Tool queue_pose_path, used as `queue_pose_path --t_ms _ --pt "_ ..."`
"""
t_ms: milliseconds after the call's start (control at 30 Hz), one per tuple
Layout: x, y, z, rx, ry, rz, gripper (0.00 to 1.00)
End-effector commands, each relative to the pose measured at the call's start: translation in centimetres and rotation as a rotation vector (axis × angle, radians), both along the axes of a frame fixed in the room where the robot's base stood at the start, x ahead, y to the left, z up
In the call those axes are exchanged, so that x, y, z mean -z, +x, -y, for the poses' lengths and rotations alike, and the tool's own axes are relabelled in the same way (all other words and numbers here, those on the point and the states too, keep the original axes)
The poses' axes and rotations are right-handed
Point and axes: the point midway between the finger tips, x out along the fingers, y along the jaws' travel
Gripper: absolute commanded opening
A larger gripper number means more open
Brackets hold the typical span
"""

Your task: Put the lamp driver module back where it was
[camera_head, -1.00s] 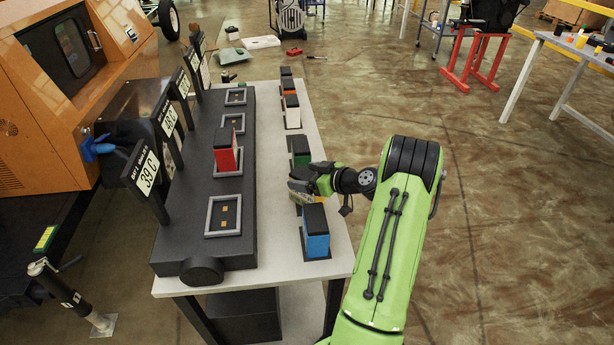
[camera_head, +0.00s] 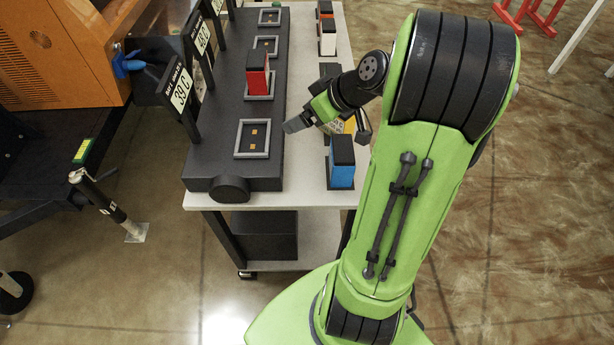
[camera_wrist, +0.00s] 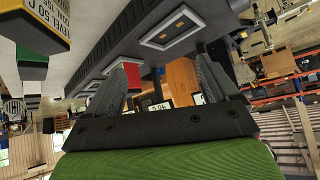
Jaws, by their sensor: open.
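Which block is the lamp driver module, I cannot tell. A red module (camera_head: 257,80) stands upright in a framed slot on the long black board (camera_head: 215,135). The nearest slot (camera_head: 252,139) is empty, with two small gold contacts. A blue module (camera_head: 342,163) stands on the table's right side, with a yellow module (camera_head: 350,125) behind my arm. My gripper (camera_head: 297,123) is open and empty over the board's right edge, beside the empty slot. In the wrist view, the open fingers (camera_wrist: 165,85) have nothing between them; the red module (camera_wrist: 131,74) lies beyond.
White (camera_head: 327,38) and orange-red (camera_head: 325,10) modules stand farther back on the right. A signpost reading 39 C (camera_head: 181,92) rises at the board's left edge. An orange machine (camera_head: 60,50) stands at left. The pale table strip (camera_head: 305,165) between board and modules is bare.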

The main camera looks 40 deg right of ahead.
Motion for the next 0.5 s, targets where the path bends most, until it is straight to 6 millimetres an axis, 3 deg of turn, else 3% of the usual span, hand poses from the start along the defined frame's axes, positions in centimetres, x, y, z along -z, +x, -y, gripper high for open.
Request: queue_pose_path --t_ms 33,100,200,300,400,500 --pt "-1.6 -0.8 -3.9 -0.019 -0.038 -0.054 0.87" --pt "-3.1 -3.1 -8.0 0.005 -0.082 -0.133 0.87" --pt "-4.7 -7.8 -12.5 0.075 -0.135 -0.206 0.87" --pt "-5.6 -13.0 -14.7 0.176 -0.157 -0.234 0.87" --pt "-5.7 -16.7 -15.2 0.266 -0.147 -0.238 0.87" --pt "-5.5 -18.6 -15.1 0.319 -0.131 -0.24 0.87"
